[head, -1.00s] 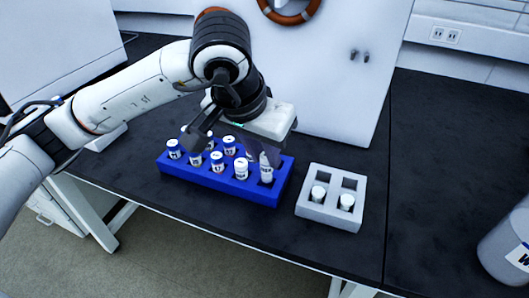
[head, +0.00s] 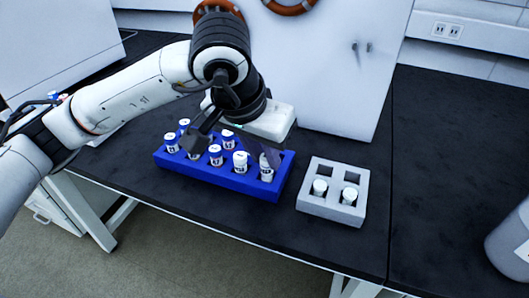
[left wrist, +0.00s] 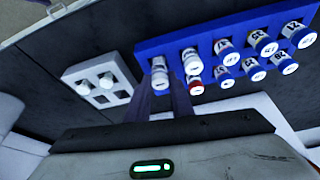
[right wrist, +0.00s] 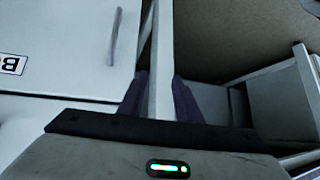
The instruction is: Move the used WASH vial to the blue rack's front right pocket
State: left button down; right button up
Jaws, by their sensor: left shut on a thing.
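A white-capped vial (head: 266,170) is in my left gripper (head: 262,152), which is shut on it. The vial stands upright at the front right pocket of the blue rack (head: 225,181), its lower part hidden by the rack wall. In the left wrist view the vial (left wrist: 160,76) shows between the fingertips, at the rack's end. I cannot read its label clearly enough to confirm it is the WASH vial. My right gripper (right wrist: 160,95) is away from the racks, its fingers apart with nothing held between them.
The blue rack holds several other labelled vials, including a red-ringed one (left wrist: 194,85) close to the left fingers. A grey rack (head: 331,210) to the right has two white-capped vials in front and empty back pockets. A grey container (head: 509,245) stands at far right. Dark bench is clear between.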

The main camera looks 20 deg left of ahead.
pick_arm(q)
jog(key=shift+f, duration=0.2)
jog(key=shift+f+b, duration=0.35)
jog(key=shift+b, duration=0.25)
jog(key=c, duration=1.1)
grip_release()
jog(key=shift+r, duration=0.1)
jog(key=shift+r+p, duration=1.15)
jog(key=shift+r, duration=0.9)
jog(key=shift+r+p, duration=0.8)
jog(key=shift+r, duration=0.6)
